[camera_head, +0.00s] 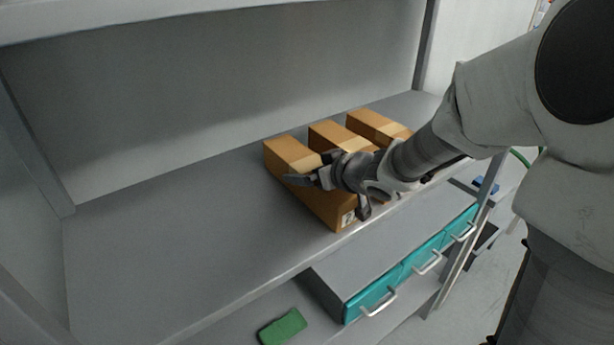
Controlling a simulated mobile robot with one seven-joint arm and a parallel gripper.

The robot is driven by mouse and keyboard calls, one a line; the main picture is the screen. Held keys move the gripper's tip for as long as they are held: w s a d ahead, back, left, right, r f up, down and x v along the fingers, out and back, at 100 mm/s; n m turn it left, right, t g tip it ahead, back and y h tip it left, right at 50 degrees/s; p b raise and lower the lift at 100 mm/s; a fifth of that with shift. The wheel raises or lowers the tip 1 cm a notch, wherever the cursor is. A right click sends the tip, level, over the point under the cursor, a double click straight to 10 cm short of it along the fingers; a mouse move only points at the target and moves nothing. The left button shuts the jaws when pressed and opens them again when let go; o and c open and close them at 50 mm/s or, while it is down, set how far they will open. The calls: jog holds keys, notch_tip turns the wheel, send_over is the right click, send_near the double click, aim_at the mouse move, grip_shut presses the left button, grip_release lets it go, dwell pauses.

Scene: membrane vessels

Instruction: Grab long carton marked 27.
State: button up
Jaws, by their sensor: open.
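Three long brown cartons lie side by side on the grey shelf (170,250). The left carton (287,151) is nearest my gripper and has a small white label with dark marks on its front end, too small to read surely. The middle carton (327,133) and the right carton (376,124) have their front ends hidden behind my arm, so no 27 can be read on them. My gripper (330,194) is open over the front half of the left carton, with one finger toward each side. I cannot tell whether the fingers touch it.
An upper shelf edge (120,14) runs above, and a back wall closes the shelf behind. The shelf left of the cartons is clear. Below are teal drawers (402,272) with pale handles and a green block (283,327).

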jog(key=shift+c, duration=0.2)
jog(key=c, duration=1.2)
jog(key=shift+c, duration=1)
jog(key=shift+r, duration=0.1)
